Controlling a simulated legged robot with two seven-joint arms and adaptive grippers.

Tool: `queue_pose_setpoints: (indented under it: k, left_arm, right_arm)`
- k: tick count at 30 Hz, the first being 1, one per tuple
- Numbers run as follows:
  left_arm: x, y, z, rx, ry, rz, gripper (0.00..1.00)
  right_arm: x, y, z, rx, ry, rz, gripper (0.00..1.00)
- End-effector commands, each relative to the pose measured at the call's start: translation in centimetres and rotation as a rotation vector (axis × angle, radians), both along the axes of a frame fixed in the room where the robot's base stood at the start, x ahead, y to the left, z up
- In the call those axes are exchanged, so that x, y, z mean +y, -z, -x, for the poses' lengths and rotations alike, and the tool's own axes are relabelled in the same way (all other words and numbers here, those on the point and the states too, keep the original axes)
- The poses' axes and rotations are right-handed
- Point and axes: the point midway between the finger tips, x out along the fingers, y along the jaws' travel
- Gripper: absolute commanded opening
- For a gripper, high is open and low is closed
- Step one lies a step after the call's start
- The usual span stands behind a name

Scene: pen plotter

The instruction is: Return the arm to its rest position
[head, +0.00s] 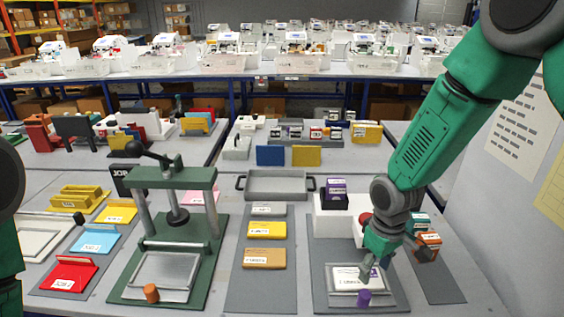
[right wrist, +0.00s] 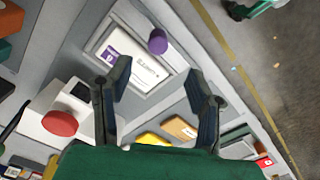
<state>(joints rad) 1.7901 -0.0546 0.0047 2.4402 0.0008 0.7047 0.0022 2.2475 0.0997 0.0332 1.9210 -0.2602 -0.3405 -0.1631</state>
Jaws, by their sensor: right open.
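My right arm comes in from the upper right of the head view. Its gripper (head: 376,262) points down over the plotter station at the front right. In the right wrist view the two fingers (right wrist: 158,70) are spread apart with nothing between them. Beyond them lies a white card with a purple mark (right wrist: 126,58) in a grey frame. The card (head: 352,278) also shows in the head view, partly covered by the gripper. A purple knob (head: 364,298) stands at the frame's front edge. Only a piece of my left arm shows at the left edge; its gripper is out of view.
A red button (right wrist: 60,123) on a white box is beside the right gripper. A green hand press (head: 178,215) stands to the left. Between them a grey mat holds yellow and brown blocks (head: 265,258). A wall (head: 500,220) bounds the right side.

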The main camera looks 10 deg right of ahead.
Motion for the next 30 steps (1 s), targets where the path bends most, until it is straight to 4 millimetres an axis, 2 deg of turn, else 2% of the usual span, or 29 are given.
queue_pose_setpoints:
  k: [2, 5, 8, 9, 12, 15, 18, 21, 30]
  left_arm:
    - [0.0, 0.5, 0.0, 0.001, 0.000, 0.000, 0.00]
    - [0.0, 1.9, 0.1, 0.001, 0.000, 0.000, 0.00]
    - [0.0, 4.0, 0.1, 0.001, 0.000, 0.000, 0.00]
    - [0.0, 5.0, 0.1, 0.001, 0.000, 0.000, 0.00]
    - [0.0, 7.2, 0.1, 0.002, 0.000, 0.000, 0.00]
    - [0.0, 9.1, 0.1, 0.001, 0.000, 0.000, 0.00]
    - [0.0, 10.2, 0.1, 0.001, 0.000, 0.000, 0.00]
    - [0.0, 10.8, 0.1, 0.001, 0.000, 0.000, 0.00]
    - [0.0, 10.8, 0.1, 0.001, 0.000, 0.000, 0.00]
  right_arm:
    - [0.3, 1.5, 0.9, 0.006, 0.007, -0.005, 0.48]
    - [1.1, 5.5, 3.3, 0.010, 0.034, -0.020, 0.48]
    - [2.1, 11.2, 7.4, 0.010, 0.083, -0.037, 0.48]
    - [2.4, 13.5, 9.4, 0.009, 0.108, -0.042, 0.48]
    - [2.9, 18.4, 14.6, 0.001, 0.172, -0.042, 0.48]
    - [2.9, 21.8, 19.4, -0.015, 0.232, -0.030, 0.48]
    - [2.6, 23.4, 22.7, -0.034, 0.272, -0.014, 0.48]
    - [2.4, 23.9, 24.4, -0.050, 0.293, -0.002, 0.48]
    - [2.3, 23.9, 24.9, -0.056, 0.300, 0.001, 0.48]
